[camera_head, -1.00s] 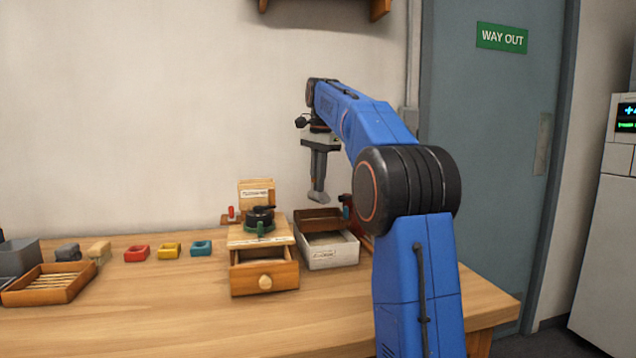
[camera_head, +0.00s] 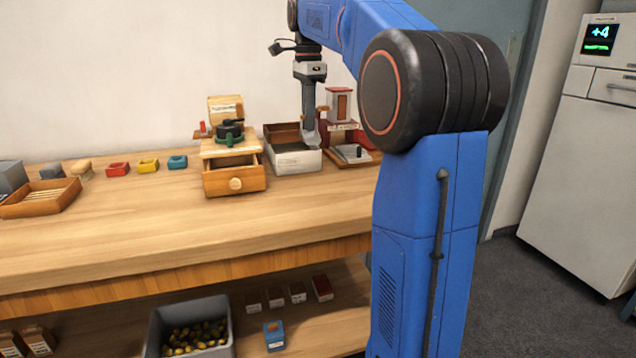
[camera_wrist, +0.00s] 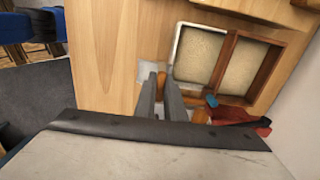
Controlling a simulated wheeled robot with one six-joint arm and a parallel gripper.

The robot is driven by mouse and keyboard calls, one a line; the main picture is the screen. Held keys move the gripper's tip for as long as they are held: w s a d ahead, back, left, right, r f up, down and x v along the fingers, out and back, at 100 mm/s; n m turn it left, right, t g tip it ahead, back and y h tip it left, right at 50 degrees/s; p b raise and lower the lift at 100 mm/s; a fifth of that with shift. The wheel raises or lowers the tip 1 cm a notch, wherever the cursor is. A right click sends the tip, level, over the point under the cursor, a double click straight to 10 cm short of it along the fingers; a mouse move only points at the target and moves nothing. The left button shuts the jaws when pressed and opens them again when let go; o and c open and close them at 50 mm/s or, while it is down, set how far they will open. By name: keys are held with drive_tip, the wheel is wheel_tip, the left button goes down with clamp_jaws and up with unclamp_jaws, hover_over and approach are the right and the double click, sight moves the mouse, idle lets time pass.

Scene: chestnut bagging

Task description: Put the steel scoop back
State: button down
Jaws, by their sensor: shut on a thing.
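My gripper (camera_head: 310,112) points down beside the right end of the white box. Its long grey fingers are shut on the steel scoop (camera_head: 311,138), whose grey end shows just below the fingertips. In the wrist view my gripper (camera_wrist: 160,82) has its fingers close together. A pale grey flat part of the scoop (camera_wrist: 150,72) shows beyond them, with a bit of orange between the tips. The fingers hide most of the scoop, and I cannot tell whether it touches anything.
The white box (camera_head: 294,168) and a brown box (camera_head: 282,131) stand close by on the bench. A drawer unit (camera_head: 234,178) is to their left. A red-brown device (camera_head: 338,105) with a tray stands to the right. The bench front is clear.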

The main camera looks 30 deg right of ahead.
sight(310, 140)
drive_tip(key=f, duration=0.3)
drive_tip(key=s+f, duration=0.1)
drive_tip(key=f, duration=0.1)
drive_tip(key=shift+f, duration=0.25)
drive_tip(key=shift+w+f, duration=0.1)
drive_tip(key=shift+f, duration=2.3)
drive_tip(key=shift+f, duration=0.1)
drive_tip(key=c, duration=1.8)
unclamp_jaws()
drive_tip(key=shift+c, duration=0.2)
wheel_tip(310, 140, up, 12)
drive_tip(key=shift+r, duration=0.15)
